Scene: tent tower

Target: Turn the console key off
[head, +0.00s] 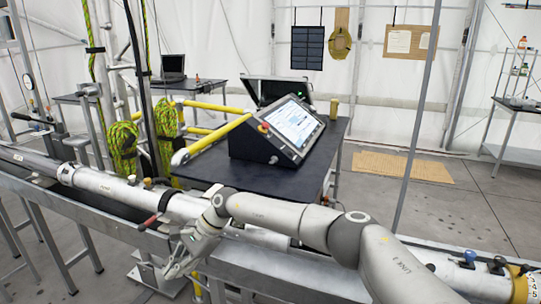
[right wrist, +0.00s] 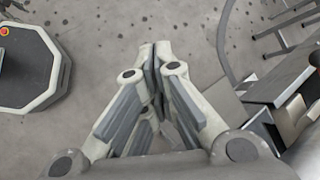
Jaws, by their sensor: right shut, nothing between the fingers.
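The console (head: 249,143) is a dark sloped box with a lit screen (head: 293,122), on a dark table. A red button on a yellow base (head: 263,128) is at its upper left corner. A small pale round fitting (head: 273,160) shows low on its near side; I cannot tell whether it is the key or how it is turned. My right gripper (head: 176,270) is below and left of the console, apart from it, in front of the rail. It is shut and empty; its fingers meet in the right wrist view (right wrist: 155,60). My left gripper is not in view.
A long metal rail with a pale pipe (head: 110,185) runs between me and the console table (head: 205,166). Yellow bars (head: 210,138) reach the console's left side. An open black case (head: 280,90) stands behind it.

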